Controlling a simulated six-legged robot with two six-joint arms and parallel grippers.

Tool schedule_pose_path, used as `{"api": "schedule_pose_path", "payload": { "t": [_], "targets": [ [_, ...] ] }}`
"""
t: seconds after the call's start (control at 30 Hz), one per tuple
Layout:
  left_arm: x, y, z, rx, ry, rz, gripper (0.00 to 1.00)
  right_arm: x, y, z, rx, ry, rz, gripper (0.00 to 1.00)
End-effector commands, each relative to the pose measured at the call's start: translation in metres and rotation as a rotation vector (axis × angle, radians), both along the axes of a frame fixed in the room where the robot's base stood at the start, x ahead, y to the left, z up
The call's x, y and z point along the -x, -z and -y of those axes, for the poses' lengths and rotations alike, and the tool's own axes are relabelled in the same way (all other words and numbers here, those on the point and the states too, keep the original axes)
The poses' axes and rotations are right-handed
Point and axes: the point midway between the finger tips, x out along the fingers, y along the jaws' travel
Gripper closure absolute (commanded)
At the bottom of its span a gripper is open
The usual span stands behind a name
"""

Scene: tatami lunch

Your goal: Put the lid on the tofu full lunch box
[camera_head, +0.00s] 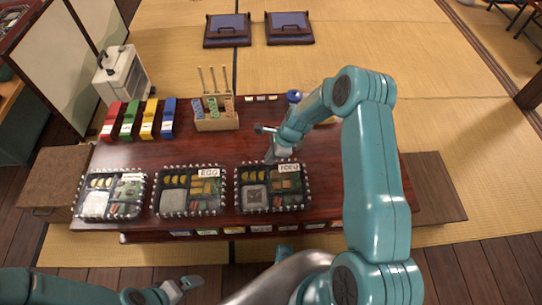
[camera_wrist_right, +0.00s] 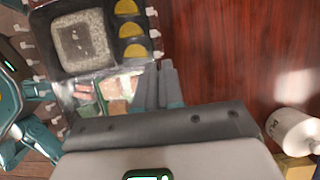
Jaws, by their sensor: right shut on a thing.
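The tofu lunch box (camera_head: 240,197) is the rightmost of three black boxes along the table's front; its TOFU label (camera_head: 289,168) shows at the back right. In the right wrist view, the box (camera_wrist_right: 31,40) has a grey-white block, yellow pieces and white clips around its rim. A clear, shiny sheet that looks like the lid (camera_wrist_right: 148,75) covers part of it; how far it is seated I cannot tell. My right gripper (camera_head: 271,157) is at the box's back edge, its fingers (camera_wrist_right: 169,72) shut at the sheet's edge. My left gripper (camera_head: 188,283) is low in front of the table, its jaws unclear.
The egg box (camera_head: 157,200) and another filled box (camera_head: 78,205) stand to the left. Colored holders (camera_head: 148,118), a wooden rack (camera_head: 217,121) and a white dispenser (camera_head: 122,75) are at the back. A white bottle (camera_wrist_right: 294,130) lies near the right gripper. The table's right part is mostly clear.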

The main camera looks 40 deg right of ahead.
Motion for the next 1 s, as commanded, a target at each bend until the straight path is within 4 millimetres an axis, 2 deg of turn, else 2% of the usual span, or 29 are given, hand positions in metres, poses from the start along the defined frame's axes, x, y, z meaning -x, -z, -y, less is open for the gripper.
{"api": "schedule_pose_path", "payload": {
  "t": [0.4, 0.47, 0.5, 0.53, 0.73, 0.8, 0.83, 1.0],
  "targets": [
    [0.0, 0.0004, 0.0, 0.0, 0.0, 0.0, 0.0, 0.0, 0.0016, 0.0001, 0.0, 0.0, 0.0, 1.0],
    [0.0, 0.0004, 0.0, 0.0, 0.0, 0.0, 0.0, 0.0, 0.0016, 0.0001, 0.0, 0.0, 0.0, 0.8],
    [0.0, 0.0004, 0.0, 0.0, 0.0, 0.0, 0.0, 0.0, 0.0016, 0.0001, 0.0, 0.0, 0.0, 0.67],
    [0.0, 0.0004, 0.0, 0.0, 0.0, 0.0, 0.0, 0.0001, 0.0016, 0.0001, 0.0, 0.0, 0.0, 0.63],
    [0.0, 0.0004, 0.0, 0.0, 0.0, 0.0, 0.0, -0.0001, 0.0015, 0.0001, 0.0, 0.0, 0.0, 0.63],
    [0.0, 0.0004, 0.0, 0.0, 0.0, 0.0, 0.0, 0.0001, 0.0016, 0.0001, 0.0, 0.0, 0.0, 0.41],
    [0.0, 0.0004, 0.0, 0.0, 0.0, 0.0, 0.0, 0.0001, 0.0016, 0.0001, 0.0, 0.0, 0.0, 0.34],
    [0.0, 0.0004, 0.0, 0.0, 0.0, 0.0, 0.0, 0.0, 0.0017, 0.0001, 0.0, 0.0, 0.0, 0.34]
  ]
}}
